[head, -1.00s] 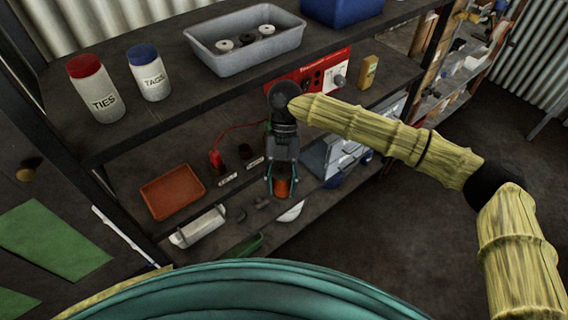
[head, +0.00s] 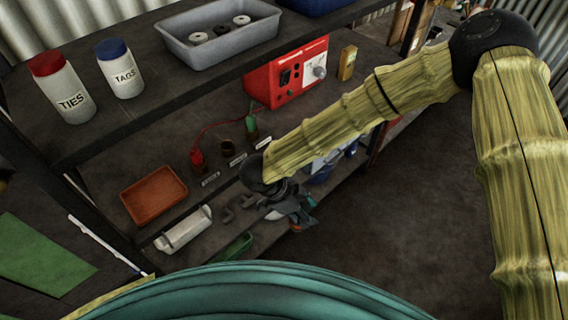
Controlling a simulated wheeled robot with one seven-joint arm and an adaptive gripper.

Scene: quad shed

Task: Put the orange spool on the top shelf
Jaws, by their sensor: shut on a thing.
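The orange spool (head: 296,228) is held in my gripper (head: 298,216). Only a small orange patch of it shows, with the fingers covering the rest. My gripper points down and to the right, in front of the lower shelf's front edge and well below the top shelf. The top shelf (head: 110,130) is a dark board across the upper left. It carries a red-capped TIES jar (head: 63,88), a blue-capped TAGS jar (head: 120,68) and a grey bin (head: 220,42) with several ring-shaped pieces in it.
The top shelf has bare room in front of the jars and bin. Open floor lies right.

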